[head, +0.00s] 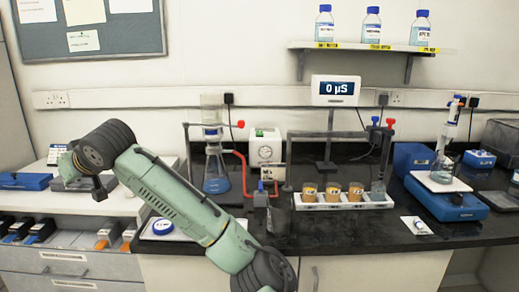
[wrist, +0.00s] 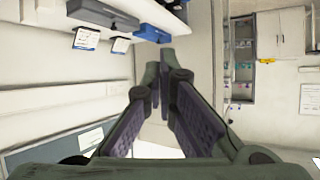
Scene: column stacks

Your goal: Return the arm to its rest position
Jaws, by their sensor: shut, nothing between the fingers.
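My arm (head: 180,195) shows in the head view, green with dark joints. It rises from the bottom centre to a dark joint at the left, above the counter. My gripper (wrist: 160,68) shows in the wrist view with its two dark-padded fingers meeting towards the tips. It is shut and empty. In the head view I cannot make out the fingers. No object is in contact with the gripper in the wrist view.
The black bench (head: 350,238) holds a flask (head: 216,172) with a red hose, a white rack (head: 343,202) of brown-filled cups, a meter display (head: 336,90) and a blue stirrer (head: 446,203). Bottles stand on a wall shelf (head: 345,46). Drawers (head: 70,262) are below left.

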